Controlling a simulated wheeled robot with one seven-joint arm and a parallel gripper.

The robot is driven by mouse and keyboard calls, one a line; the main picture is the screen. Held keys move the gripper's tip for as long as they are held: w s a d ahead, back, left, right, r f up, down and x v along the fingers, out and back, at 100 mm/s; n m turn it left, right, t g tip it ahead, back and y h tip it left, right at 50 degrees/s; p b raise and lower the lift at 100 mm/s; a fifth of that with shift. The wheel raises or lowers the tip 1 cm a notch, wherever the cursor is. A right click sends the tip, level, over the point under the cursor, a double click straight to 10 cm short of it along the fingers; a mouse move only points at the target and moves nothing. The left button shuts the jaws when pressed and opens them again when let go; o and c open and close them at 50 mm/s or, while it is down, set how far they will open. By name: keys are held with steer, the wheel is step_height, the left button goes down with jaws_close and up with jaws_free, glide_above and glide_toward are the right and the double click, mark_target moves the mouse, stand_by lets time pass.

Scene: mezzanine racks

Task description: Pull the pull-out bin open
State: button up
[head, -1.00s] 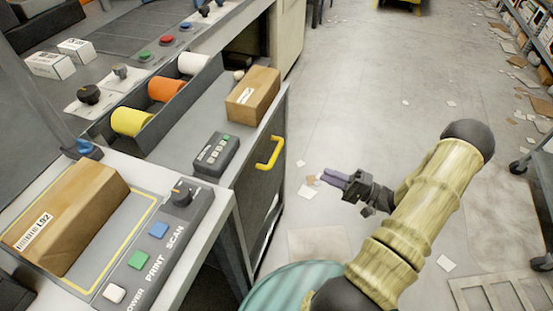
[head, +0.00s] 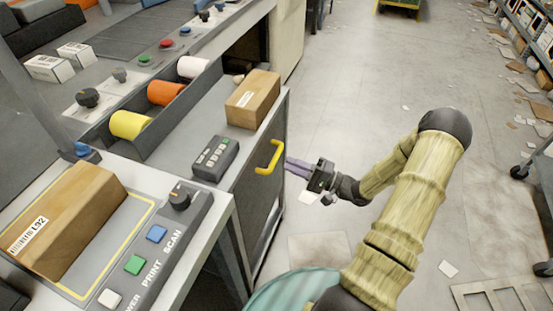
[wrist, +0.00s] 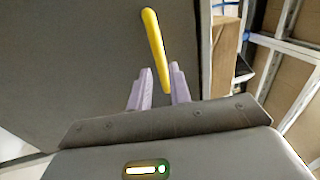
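The pull-out bin has a dark grey front (head: 262,208) on the right side of the bench and looks closed. Its yellow handle (head: 271,157) is near the top of that front. My gripper (head: 289,163) has pale purple fingers and is just right of the handle, pointing at it. In the wrist view my gripper (wrist: 160,75) is open with a gap between its fingers. The yellow handle (wrist: 153,42) shows ahead of that gap, its lower end near the right finger. I cannot tell whether they touch.
A cardboard box (head: 253,98) and a dark keypad (head: 214,158) sit on the bench top above the bin. A larger box (head: 68,218) is on the near scan station. The floor (head: 345,80) right of the bench is open, with scattered paper.

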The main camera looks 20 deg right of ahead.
mark_target(276, 157)
steer(key=x, duration=0.6)
steer(key=shift+b, duration=0.3)
steer(key=shift+d, duration=0.1)
jaws_close()
